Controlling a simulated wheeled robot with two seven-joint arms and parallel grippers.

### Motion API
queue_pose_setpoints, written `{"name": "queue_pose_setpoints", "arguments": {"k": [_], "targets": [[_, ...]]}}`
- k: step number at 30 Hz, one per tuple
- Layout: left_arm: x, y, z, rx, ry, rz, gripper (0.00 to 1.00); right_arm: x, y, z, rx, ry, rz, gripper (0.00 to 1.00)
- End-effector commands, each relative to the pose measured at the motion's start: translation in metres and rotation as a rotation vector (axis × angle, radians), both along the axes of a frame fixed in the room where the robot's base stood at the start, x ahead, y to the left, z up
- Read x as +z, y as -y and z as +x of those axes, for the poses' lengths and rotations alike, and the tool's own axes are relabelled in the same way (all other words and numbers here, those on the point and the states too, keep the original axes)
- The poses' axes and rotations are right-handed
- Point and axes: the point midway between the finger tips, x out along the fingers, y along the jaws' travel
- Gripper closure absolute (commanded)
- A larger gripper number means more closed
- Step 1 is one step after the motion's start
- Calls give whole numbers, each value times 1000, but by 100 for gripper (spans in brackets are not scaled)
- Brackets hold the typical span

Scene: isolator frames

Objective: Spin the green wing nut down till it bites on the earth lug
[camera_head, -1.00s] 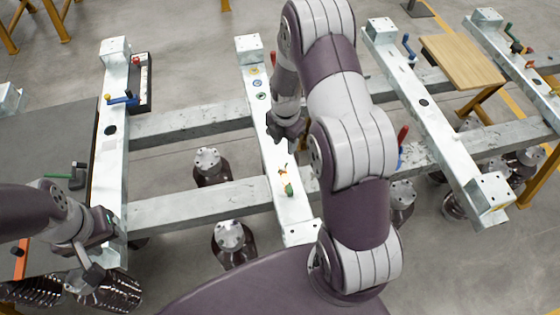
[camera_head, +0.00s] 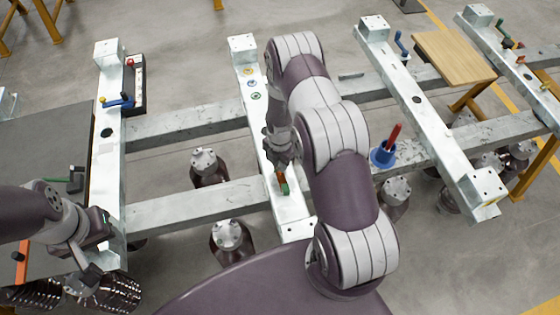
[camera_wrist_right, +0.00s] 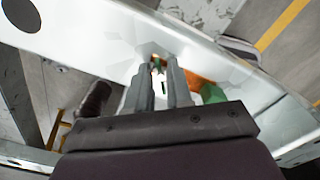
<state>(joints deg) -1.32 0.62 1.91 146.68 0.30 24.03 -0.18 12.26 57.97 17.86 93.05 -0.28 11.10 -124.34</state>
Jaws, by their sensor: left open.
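My right gripper (camera_head: 281,168) points down at the middle crossbeam, just beside an orange piece (camera_wrist_right: 200,82) and a green piece (camera_wrist_right: 212,93), which also show in the head view. I cannot tell whether either is the earth lug or the wing nut. In the right wrist view a gap shows between the two fingers (camera_wrist_right: 160,76). A small pale and dark-green thing (camera_wrist_right: 156,66) shows at the fingertips; whether they touch it is unclear. It may be the wing nut. My left gripper (camera_head: 88,262) is open at the left, away from these parts.
The pale metal crossbeam (camera_head: 290,208) carries several round coloured marks (camera_head: 252,84) farther back. A wooden board (camera_head: 455,65) lies at the right.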

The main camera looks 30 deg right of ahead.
Motion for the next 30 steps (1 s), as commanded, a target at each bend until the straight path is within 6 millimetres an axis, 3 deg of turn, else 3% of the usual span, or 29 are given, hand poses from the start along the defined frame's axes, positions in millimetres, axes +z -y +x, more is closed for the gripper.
{"name": "queue_pose_setpoints", "arguments": {"k": [14,30], "targets": [[-4,0,0,0,0,0,57,0,0,0,-85,1,0,100],[-19,0,0,0,0,0,57,-1,0,-3,-557,1,1,100]]}}
